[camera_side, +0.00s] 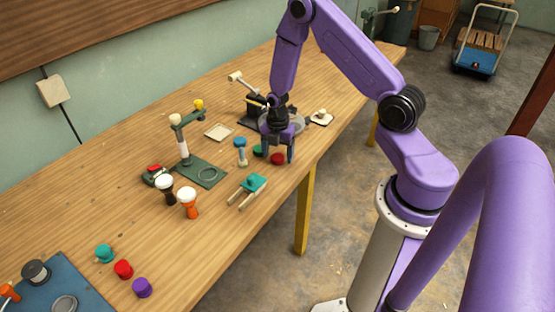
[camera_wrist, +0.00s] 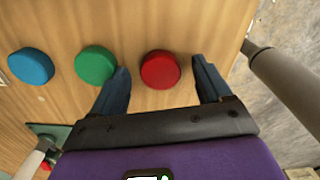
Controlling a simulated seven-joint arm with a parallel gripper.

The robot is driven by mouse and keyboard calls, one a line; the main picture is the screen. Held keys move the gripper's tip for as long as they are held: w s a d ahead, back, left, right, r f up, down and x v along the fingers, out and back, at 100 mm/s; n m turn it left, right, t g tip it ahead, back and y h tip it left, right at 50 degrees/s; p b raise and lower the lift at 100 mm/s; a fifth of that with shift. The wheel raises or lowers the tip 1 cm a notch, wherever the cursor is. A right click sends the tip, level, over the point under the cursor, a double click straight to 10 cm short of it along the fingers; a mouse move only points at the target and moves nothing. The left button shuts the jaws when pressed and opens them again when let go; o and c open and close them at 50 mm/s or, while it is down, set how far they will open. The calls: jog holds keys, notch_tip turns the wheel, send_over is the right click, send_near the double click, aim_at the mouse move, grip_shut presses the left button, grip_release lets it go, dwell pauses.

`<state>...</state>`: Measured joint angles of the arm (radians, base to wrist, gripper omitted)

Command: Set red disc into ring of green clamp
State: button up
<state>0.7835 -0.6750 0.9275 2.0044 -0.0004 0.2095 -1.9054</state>
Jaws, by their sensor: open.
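The red disc (camera_side: 277,158) lies flat on the table near its right edge. In the wrist view the red disc (camera_wrist: 160,70) shows between the two fingers, slightly beyond their tips. My gripper (camera_side: 278,156) points down over it, open and empty; in the wrist view my gripper (camera_wrist: 160,75) has a finger on each side of the disc. I cannot tell its exact height. A green stand (camera_side: 182,130) with an upright post, a yellow-topped arm and a flat base stands to the left. A ring (camera_side: 207,174) shows on that base, with no disc visible in it.
A green disc (camera_wrist: 96,65) and a blue disc (camera_wrist: 31,66) lie left of the red one. Behind my gripper is a dark stand (camera_side: 252,108).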

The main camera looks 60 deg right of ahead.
aim_at(278, 156)
jog(key=shift+f, duration=0.15)
jog(key=c, duration=1.2)
jog(key=shift+r, duration=0.7)
notch_tip(278, 156, up, 2)
jog(key=shift+r, duration=0.15)
jog(key=s+a+r, duration=0.4)
jog(key=s+r, duration=0.5)
jog(key=s, duration=0.4)
jog(key=shift+r, duration=0.15)
